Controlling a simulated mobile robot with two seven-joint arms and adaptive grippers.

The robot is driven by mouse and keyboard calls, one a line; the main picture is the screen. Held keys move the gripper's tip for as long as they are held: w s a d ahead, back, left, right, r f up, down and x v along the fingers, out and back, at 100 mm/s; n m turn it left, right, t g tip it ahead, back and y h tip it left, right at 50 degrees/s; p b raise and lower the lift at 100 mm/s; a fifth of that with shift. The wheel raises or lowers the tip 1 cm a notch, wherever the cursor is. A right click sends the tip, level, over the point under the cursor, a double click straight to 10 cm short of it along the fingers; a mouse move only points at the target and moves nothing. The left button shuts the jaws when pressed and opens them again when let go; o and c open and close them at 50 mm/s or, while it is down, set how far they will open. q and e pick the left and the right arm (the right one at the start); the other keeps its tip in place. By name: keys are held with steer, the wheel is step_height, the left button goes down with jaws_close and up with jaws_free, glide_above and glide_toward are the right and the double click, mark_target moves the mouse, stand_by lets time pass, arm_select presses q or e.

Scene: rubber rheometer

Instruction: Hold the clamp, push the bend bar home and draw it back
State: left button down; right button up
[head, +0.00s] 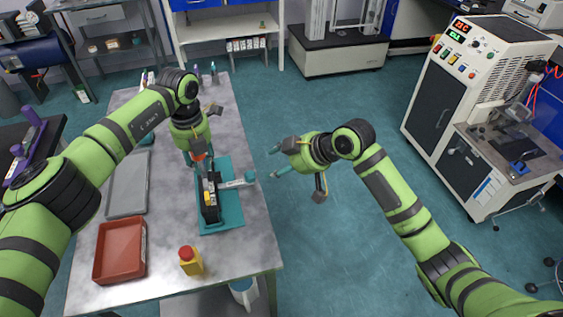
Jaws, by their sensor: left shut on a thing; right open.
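A black clamp (209,208) with a yellow part stands on a teal base plate (231,213) on the grey table. My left gripper (197,160) points down from above and is shut on the top of the clamp, where an orange-red bit shows between the fingers. The exact grip is partly hidden. My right gripper (276,162) is open and empty, in the air right of the table, apart from the bar's teal end.
A red tray (122,250) and a grey tray (127,184) lie on the table's left side. A yellow box with a red button (190,262) stands near the front edge. The floor right of the table is clear up to a large white machine (467,110).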

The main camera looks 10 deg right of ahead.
stand_by(0.4)
arm_select(q)
steer(key=c, duration=0.8)
jaws_free()
steer(key=shift+c, duration=0.2)
steer(key=shift+r, duration=0.15)
